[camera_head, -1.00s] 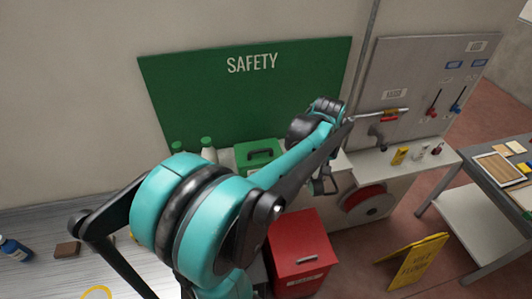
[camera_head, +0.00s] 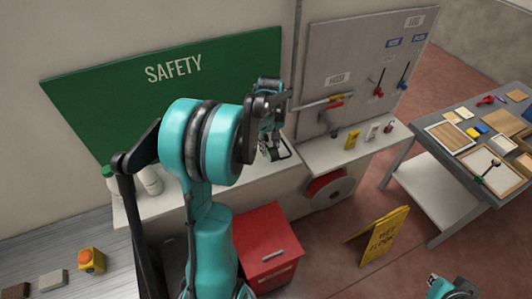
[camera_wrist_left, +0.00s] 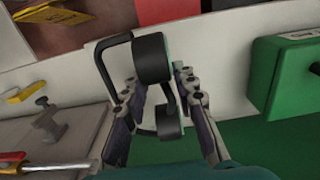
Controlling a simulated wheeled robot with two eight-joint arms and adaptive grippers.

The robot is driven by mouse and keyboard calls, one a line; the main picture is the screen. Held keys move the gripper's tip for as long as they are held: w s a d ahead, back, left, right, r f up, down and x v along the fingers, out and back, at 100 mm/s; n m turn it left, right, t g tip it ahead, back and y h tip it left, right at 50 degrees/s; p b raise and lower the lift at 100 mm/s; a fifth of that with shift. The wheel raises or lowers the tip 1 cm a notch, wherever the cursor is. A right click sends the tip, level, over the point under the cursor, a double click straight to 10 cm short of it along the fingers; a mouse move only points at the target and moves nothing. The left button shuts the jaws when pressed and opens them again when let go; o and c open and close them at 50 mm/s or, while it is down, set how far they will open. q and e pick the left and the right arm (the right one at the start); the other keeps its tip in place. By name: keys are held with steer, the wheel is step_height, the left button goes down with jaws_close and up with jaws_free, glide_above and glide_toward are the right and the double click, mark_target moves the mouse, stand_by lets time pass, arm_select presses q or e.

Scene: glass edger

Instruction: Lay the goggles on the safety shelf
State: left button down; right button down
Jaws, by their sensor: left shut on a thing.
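My left gripper (camera_wrist_left: 160,110) is shut on the goggles (camera_wrist_left: 152,60), dark with two rounded pieces and a thin black loop, in the left wrist view. In the head view the left gripper (camera_head: 272,140) holds the goggles (camera_head: 286,152) near the right end of the white safety shelf (camera_head: 240,185), below the green SAFETY board (camera_head: 170,100). The shelf also shows in the left wrist view (camera_wrist_left: 228,50). I cannot tell whether the goggles touch it. Part of my right gripper (camera_head: 462,291) shows at the bottom right edge; its fingers are unclear.
A green box (camera_wrist_left: 292,78) stands on the shelf, hidden by my arm in the head view. White bottles (camera_head: 150,180) stand at its left. A red bin (camera_head: 265,250) is below. A tool board (camera_head: 350,75) and counter (camera_head: 330,150) adjoin on the right. A yellow floor sign (camera_head: 380,235) stands nearby.

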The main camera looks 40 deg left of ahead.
arm_select(q)
steer(key=shift+w+a+f, duration=0.3)
steer(key=shift+a+f, duration=0.15)
steer(key=shift+a, duration=0.05)
step_height(320, 180, down, 3)
steer(key=shift+s+f, duration=0.1)
steer(key=shift+f, duration=0.35)
steer(key=shift+f, duration=0.1)
steer(key=c, duration=1.2)
jaws_free()
